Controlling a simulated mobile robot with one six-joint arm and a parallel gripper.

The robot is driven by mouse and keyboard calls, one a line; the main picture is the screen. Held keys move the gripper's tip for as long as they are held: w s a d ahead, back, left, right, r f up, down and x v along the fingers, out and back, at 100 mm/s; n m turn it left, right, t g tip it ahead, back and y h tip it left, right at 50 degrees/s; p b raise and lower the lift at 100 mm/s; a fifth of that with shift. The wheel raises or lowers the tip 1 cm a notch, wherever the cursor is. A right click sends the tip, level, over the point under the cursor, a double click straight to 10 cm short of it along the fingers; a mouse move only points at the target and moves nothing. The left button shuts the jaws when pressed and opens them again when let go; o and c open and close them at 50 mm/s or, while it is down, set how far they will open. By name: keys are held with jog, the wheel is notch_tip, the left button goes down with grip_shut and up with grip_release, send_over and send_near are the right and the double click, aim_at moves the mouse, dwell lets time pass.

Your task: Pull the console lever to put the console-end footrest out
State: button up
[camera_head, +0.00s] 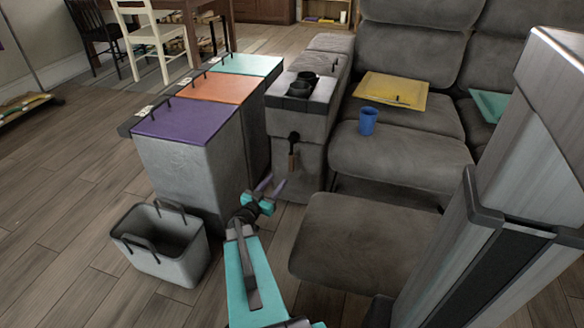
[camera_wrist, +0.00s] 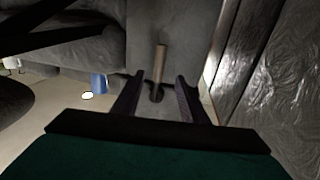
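The console (camera_head: 312,120) is a grey block with two dark cup holders (camera_head: 303,82), at the near end of the sofa. Its lever (camera_head: 292,157), with a brown handle, hangs down its front face. In the wrist view, the lever (camera_wrist: 160,65) lies in line with the gap between my fingers. A grey padded slab (camera_head: 350,240), apparently the footrest, is low in front of the console-end seat (camera_head: 400,155). My gripper (camera_head: 270,187) is low, in front of the console and below the lever. In the wrist view, my gripper (camera_wrist: 159,80) is open, and contact with the lever cannot be told.
Grey bins with purple (camera_head: 190,120), orange (camera_head: 223,87) and teal (camera_head: 247,64) lids stand left of the console. A grey basket (camera_head: 178,262) is on the floor. A blue cup (camera_head: 368,121) and yellow tray (camera_head: 378,88) rest on the sofa.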

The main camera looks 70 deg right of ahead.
aim_at(290, 165)
jog(key=shift+d, duration=0.1)
jog(key=d+b, duration=0.1)
jog(key=d, duration=0.3)
jog(key=s+d+b, duration=0.1)
jog(key=d, duration=0.4)
jog(key=s+d+b, duration=0.1)
jog(key=d+b, duration=0.1)
jog(key=d, duration=0.2)
jog(key=shift+d, duration=0.25)
grip_shut()
jog(key=shift+a, duration=0.25)
jog(key=shift+d, duration=0.25)
